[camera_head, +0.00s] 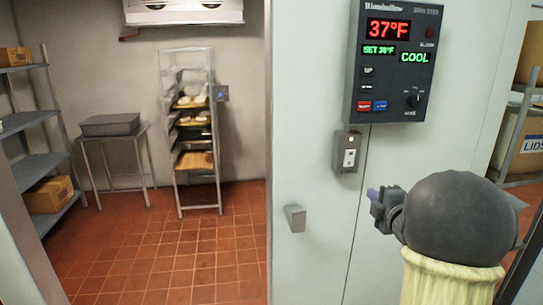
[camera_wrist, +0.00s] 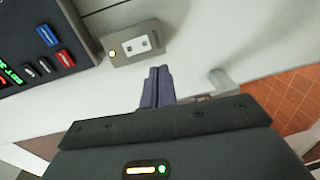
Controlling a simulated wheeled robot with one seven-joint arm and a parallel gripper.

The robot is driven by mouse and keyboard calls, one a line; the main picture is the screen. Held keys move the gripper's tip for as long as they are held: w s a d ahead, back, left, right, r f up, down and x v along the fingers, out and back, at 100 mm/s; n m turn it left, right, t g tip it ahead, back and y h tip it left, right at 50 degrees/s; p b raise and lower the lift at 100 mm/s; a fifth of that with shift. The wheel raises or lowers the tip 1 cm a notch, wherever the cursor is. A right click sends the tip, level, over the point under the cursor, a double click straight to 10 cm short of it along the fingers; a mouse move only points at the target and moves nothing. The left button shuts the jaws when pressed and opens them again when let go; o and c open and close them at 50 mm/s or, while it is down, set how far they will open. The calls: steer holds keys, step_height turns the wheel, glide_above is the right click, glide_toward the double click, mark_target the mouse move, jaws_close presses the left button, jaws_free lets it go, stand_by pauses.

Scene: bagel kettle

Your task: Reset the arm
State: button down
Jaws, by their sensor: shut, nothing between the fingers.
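My gripper (camera_head: 374,196) is at the right of the head view, in front of the pale wall panel and below a small switch box. In the wrist view its purple fingers (camera_wrist: 158,86) are together, with nothing between them. The fingers look apart from the switch box (camera_head: 347,152), which also shows in the wrist view (camera_wrist: 133,43) with a small lit amber light. My arm's dark rounded link and pale yellow sleeve fill the lower right of the head view.
A control panel (camera_head: 396,60) reading 37°F and COOL hangs above the switch box. A grey handle (camera_head: 295,218) juts from the panel edge. Left of it, an open doorway shows a tiled floor (camera_head: 150,255), a tray rack (camera_head: 196,130), a small table (camera_head: 110,136) and shelves (camera_head: 30,120).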

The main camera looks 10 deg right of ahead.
steer(key=s+a+f+m+g+p, duration=0.4)
steer(key=s+a+m+g, duration=0.3)
steer(key=s, duration=0.5)
steer(key=s+a+f+m+g+p, duration=0.5)
steer(key=s+a+m+g, duration=0.2)
steer(key=s+a+m, duration=0.3)
steer(key=s+a, duration=0.3)
steer(key=a, duration=0.1)
steer(key=shift+f+m, duration=0.25)
steer(key=shift+m, duration=0.15)
